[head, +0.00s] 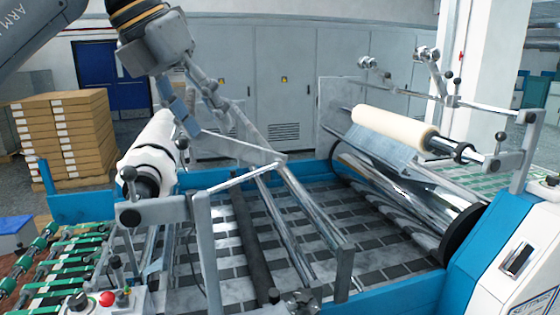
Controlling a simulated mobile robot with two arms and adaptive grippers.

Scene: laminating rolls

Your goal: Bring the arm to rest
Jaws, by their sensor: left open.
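My left arm comes in from the upper left. Its gripper (204,112) points downward with its fingers apart and nothing visible between them. In the picture it overlaps the metal frame just right of the white roll (150,146); I cannot tell whether it touches the frame. The white roll sits on a shaft at the left of the laminating machine. A cream roll (394,124) sits on another shaft at the right, well apart from the gripper. My right gripper is not in view.
Metal bars and posts (285,175) stand over the machine's patterned bed (375,235). A control box with a red button (107,298) is at the lower left. Stacked boxes (66,135) stand behind at the left. Grey cabinets (290,95) line the back.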

